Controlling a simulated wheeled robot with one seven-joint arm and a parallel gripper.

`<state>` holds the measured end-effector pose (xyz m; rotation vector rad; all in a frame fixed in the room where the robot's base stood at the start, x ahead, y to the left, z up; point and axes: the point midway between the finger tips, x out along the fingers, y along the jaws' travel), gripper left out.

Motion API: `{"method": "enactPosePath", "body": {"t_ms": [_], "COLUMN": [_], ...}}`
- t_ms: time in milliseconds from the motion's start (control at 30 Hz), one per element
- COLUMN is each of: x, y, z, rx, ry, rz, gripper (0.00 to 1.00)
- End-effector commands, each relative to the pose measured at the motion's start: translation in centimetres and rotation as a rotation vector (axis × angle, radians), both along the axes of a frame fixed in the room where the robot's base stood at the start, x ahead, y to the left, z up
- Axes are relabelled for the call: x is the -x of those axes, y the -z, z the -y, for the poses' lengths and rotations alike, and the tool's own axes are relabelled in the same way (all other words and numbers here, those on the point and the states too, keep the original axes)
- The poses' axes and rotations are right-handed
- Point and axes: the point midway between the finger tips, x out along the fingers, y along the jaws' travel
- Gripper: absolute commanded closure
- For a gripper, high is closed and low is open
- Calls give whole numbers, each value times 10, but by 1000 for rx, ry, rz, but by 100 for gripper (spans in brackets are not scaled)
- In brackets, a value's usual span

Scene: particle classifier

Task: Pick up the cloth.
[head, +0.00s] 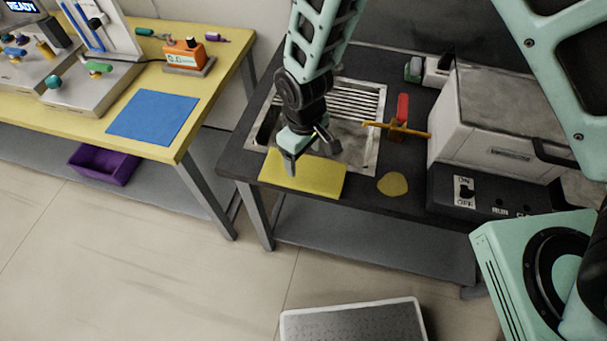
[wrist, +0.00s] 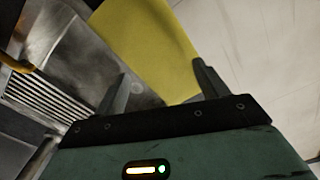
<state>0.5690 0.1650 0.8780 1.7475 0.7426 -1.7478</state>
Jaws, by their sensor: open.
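A flat yellow cloth (head: 318,180) lies at the front edge of the dark table, just in front of the sink. It also fills the upper middle of the wrist view (wrist: 155,40). My gripper (head: 312,158) is open and points down over the cloth's back left part, hiding some of it. In the wrist view my gripper's fingers (wrist: 160,72) stand apart with the cloth beyond and between them. I see nothing held, and I cannot tell whether the fingertips touch the cloth.
The metal sink (head: 350,152) has a yellow and red tap (head: 400,130) at its right. A small round yellow piece (head: 392,184) lies right of the cloth. A white machine (head: 495,125) stands further right. A blue square (head: 153,117) lies on the yellow table (head: 215,75).

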Motion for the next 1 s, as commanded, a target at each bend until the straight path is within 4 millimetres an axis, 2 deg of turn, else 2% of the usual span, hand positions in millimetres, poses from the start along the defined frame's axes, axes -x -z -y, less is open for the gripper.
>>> {"method": "enactPosePath", "body": {"t_ms": [33,233,700,767,1000], "x": [0,0,0,0,0], "y": [14,35,41,41,41], "z": [0,0,0,0,0], "rx": [1,0,0,0,0], "ry": [0,0,0,0,0], "rz": [-1,0,0,0,0], "gripper": [27,27,27,33,66]}}
